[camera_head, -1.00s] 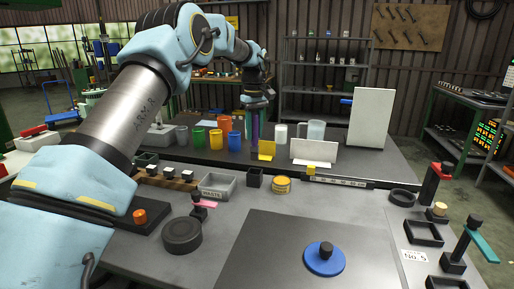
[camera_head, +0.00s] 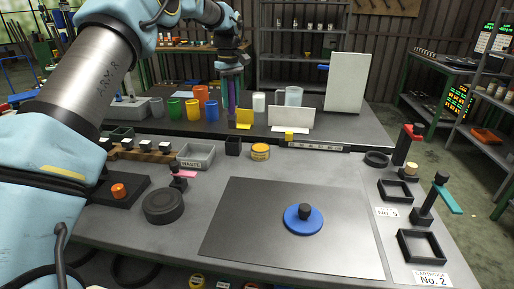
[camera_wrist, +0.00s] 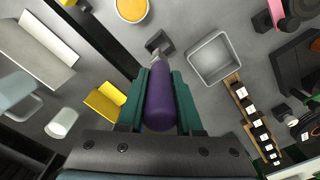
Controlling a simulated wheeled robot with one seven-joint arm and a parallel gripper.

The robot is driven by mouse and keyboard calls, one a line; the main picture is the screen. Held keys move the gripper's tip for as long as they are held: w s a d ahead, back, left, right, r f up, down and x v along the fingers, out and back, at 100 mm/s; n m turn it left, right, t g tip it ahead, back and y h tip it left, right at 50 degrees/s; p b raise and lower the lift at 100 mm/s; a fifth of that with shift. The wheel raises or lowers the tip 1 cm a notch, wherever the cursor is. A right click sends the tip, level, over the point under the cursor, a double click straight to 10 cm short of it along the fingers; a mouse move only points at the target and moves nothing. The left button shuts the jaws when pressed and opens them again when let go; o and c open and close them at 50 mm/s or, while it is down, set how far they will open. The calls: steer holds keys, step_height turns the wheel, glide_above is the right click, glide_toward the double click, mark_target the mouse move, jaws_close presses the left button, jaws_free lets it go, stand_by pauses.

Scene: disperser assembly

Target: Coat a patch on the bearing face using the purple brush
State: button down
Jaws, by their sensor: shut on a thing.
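My gripper (camera_wrist: 160,80) is shut on the purple brush (camera_wrist: 160,105), whose pale tip points away from the wrist. In the head view the brush (camera_head: 232,92) hangs upright from my gripper above the back of the bench. In the wrist view the tip shows close to a small black square holder (camera_wrist: 160,42); whether they touch cannot be told. A blue disc with a black knob (camera_head: 303,219) lies on the grey mat. A dark round puck (camera_head: 164,206) stands left of the mat. I cannot tell which is the bearing face.
Coloured cups (camera_head: 192,109) and a white panel (camera_head: 345,83) stand behind. The grey mat (camera_head: 250,250) is mostly clear.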

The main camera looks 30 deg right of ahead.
steer(key=shift+s+d+t+h+p, duration=1.45)
steer(key=shift+s+d+p, duration=0.95)
steer(key=shift+s, duration=2.6)
steer(key=shift+a+f+b, duration=0.2)
steer(key=shift+f+b, duration=1.3)
steer(key=shift+f, duration=1.4)
steer(key=shift+f+b, duration=0.35)
steer(key=shift+f, duration=0.2)
step_height(320, 180, up, 7)
steer(key=p, duration=0.4)
steer(key=shift+s, duration=0.1)
